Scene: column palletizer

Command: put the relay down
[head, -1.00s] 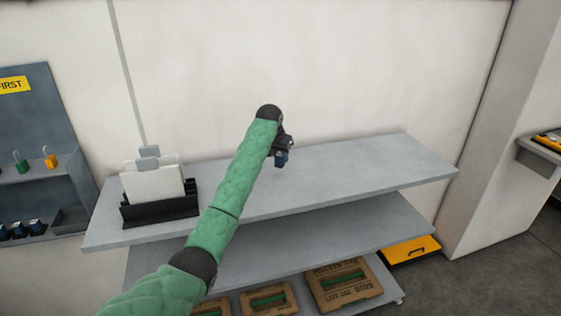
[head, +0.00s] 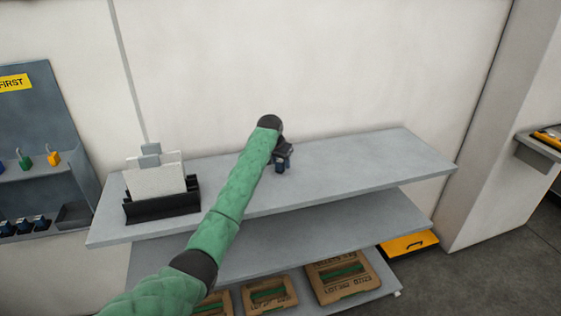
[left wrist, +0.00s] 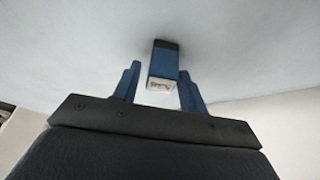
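The relay (left wrist: 163,66) is a small blue block with a dark far end and a pale near face. In the left wrist view it lies between the fingertips of my left gripper (left wrist: 160,88), with a clear gap on its left side and almost none on its right. The fingers are spread. In the head view my left gripper (head: 282,157) is low over the top board of the grey shelf (head: 350,172). The relay (head: 281,168) shows small below it and appears to rest on the board. My right gripper is not in view.
A black holder (head: 163,208) with white sheets stands at the shelf's left end. The top board is clear to the right. Cardboard boxes (head: 340,278) sit on the bottom level. A grey rack (head: 75,217) with padlocks and several blue blocks stands at far left.

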